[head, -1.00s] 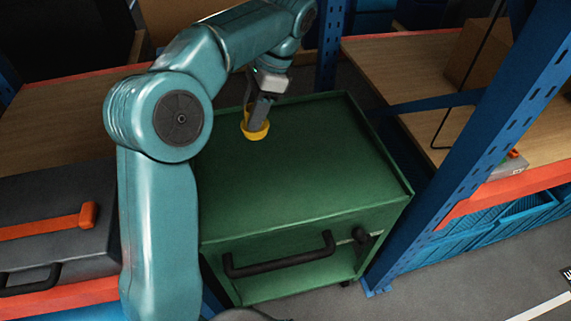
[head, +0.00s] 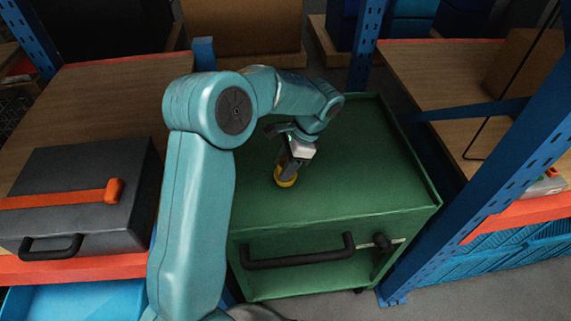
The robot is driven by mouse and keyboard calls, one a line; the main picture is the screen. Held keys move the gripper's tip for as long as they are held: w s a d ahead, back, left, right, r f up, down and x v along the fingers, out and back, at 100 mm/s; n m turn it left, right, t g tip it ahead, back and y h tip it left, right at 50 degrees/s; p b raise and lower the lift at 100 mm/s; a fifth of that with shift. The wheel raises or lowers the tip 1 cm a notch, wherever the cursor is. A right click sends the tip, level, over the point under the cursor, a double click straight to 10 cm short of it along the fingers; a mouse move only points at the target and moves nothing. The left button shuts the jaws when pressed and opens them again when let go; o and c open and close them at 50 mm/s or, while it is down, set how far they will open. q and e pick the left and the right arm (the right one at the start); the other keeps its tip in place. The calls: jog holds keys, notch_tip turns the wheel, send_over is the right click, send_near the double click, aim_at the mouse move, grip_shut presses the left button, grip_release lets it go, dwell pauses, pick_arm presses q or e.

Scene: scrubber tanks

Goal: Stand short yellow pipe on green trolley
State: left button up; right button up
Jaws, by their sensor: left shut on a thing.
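The short yellow pipe (head: 286,180) shows as a small yellow piece at the tip of my left gripper (head: 287,170), over the top of the green trolley (head: 370,175). My left gripper points down and is shut on the pipe; its fingers hide much of it. The pipe's lower end is at or just above the trolley top; I cannot tell whether it touches. The trolley top is otherwise bare, with a low rim, and a black handle on its front. My right gripper is not in view.
A blue rack post (head: 480,150) stands close to the trolley's right side. A grey case (head: 75,190) with an orange strap lies on the left shelf. Wooden shelves flank the trolley on both sides. The trolley's right half is clear.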

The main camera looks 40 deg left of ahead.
pick_arm(q)
jog(key=shift+w+a+f, duration=0.1)
jog(key=shift+f, duration=0.05)
jog(key=shift+f, duration=0.1)
jog(key=o, duration=0.8)
jog(key=shift+o, duration=1.2)
jog(key=shift+r, duration=0.35)
jog(key=v, duration=1.1)
jog(key=shift+w+d+r+p, duration=0.15)
jog(key=shift+d+r+p, duration=0.15)
jog(key=shift+p, duration=0.1)
